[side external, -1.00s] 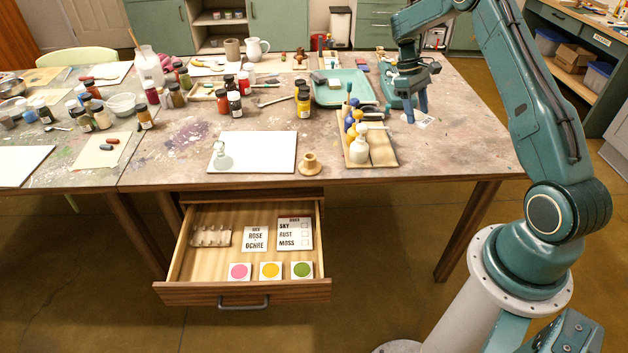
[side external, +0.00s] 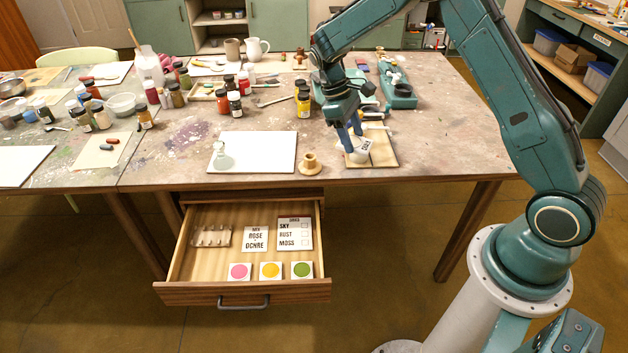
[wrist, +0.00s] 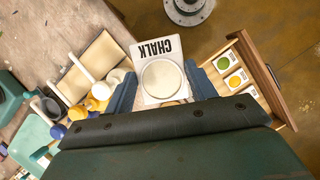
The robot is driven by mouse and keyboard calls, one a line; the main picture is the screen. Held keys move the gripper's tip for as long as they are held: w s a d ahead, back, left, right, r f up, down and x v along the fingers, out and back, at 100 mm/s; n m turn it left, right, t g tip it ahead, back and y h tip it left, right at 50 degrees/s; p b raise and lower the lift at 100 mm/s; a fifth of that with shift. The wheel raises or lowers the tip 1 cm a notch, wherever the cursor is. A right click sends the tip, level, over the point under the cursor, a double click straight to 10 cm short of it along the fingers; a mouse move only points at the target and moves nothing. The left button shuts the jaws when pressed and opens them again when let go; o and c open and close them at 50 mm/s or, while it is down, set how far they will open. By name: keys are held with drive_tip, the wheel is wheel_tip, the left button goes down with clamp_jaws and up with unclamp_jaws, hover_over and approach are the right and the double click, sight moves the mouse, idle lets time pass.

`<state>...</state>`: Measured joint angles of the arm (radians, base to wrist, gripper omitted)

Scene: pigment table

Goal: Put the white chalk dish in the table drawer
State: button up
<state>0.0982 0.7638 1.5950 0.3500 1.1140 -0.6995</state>
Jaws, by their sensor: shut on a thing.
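The white chalk dish (wrist: 162,78) is a round white dish on a card lettered CHALK (wrist: 155,48). In the wrist view it sits between the two fingers of my gripper (wrist: 162,92), which is shut on it. In the side view my gripper (side external: 350,140) holds it over the wooden tray at the table's front, and the fingers partly hide it; its white card (side external: 367,145) shows there. The table drawer (side external: 242,293) stands pulled open below the table edge, to the left of my gripper.
The drawer holds pink, yellow and green swatches (side external: 270,270), lettered cards (side external: 295,234) and a small rack (side external: 210,236); bare wood shows between them. A wooden spool (side external: 309,164) and a white board (side external: 252,153) with a glass piece lie near the table edge.

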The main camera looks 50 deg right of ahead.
drive_tip(key=s+a+f+m+y, duration=0.2)
drive_tip(key=a+m, duration=0.2)
drive_tip(key=a, duration=0.5)
drive_tip(key=m+t+y, duration=0.3)
drive_tip(key=m+t, duration=0.4)
drive_tip(key=m, duration=2)
hover_over(208, 278)
wheel_tip(208, 278, down, 9)
drive_tip(key=shift+s+d+f, duration=0.2)
drive_tip(key=shift+s+d, duration=0.2)
drive_tip(key=shift+s, duration=0.05)
drive_tip(key=shift+f, duration=0.1)
wheel_tip(208, 278, down, 16)
drive_tip(key=shift+f, duration=0.1)
drive_tip(key=shift+f, duration=1.8)
drive_tip(key=shift+f, duration=0.15)
